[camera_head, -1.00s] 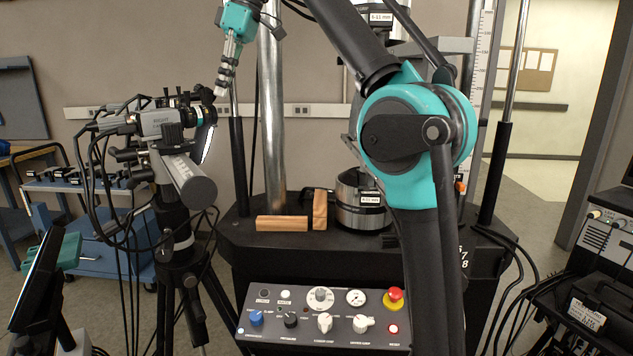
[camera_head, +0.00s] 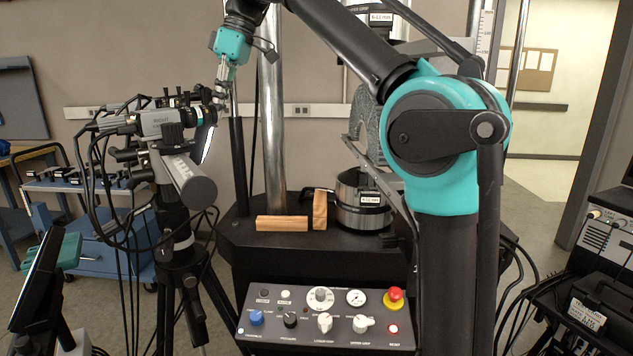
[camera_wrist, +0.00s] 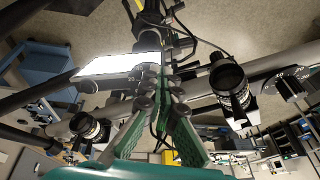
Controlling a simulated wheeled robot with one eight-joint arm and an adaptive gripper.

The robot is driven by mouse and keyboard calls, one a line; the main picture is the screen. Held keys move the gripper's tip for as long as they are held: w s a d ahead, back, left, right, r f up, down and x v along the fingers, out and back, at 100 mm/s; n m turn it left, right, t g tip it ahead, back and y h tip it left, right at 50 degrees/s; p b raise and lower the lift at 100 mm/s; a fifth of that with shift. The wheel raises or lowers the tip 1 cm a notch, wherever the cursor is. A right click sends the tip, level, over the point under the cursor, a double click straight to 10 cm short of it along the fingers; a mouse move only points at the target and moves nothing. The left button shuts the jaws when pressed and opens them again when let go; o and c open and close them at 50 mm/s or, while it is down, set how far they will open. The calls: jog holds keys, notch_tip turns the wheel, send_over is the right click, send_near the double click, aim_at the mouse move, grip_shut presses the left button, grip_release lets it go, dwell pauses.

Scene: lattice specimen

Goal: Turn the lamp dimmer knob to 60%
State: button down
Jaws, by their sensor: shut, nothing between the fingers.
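The lamp is a lit white panel (camera_head: 207,143) on the stereo camera rig, partly hidden by the cameras in the head view. In the wrist view the bright panel (camera_wrist: 118,65) lies just beyond my fingers, to their left. My gripper (camera_head: 221,104) points down at the right end of the rig, close to the cameras. In the wrist view its green fingers (camera_wrist: 155,80) are shut and empty. Whether they touch the rig is unclear.
Two camera lenses (camera_wrist: 228,78) (camera_wrist: 85,126) flank my fingers, with cables around. The tripod rig (camera_head: 175,185) stands left of the black test frame and its steel column (camera_head: 273,120). A control panel (camera_head: 320,318) with several knobs is below. Wooden blocks (camera_head: 282,223) lie on the frame.

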jog(key=shift+w, duration=0.55)
dwell(0.4)
jog(key=shift+w, duration=0.35)
jog(key=shift+w, duration=0.15)
jog(key=shift+d+f, duration=0.1)
dwell(0.4)
jog(key=v, duration=0.6)
jog(key=shift+d, duration=0.25)
jog(key=shift+w+f, duration=0.1)
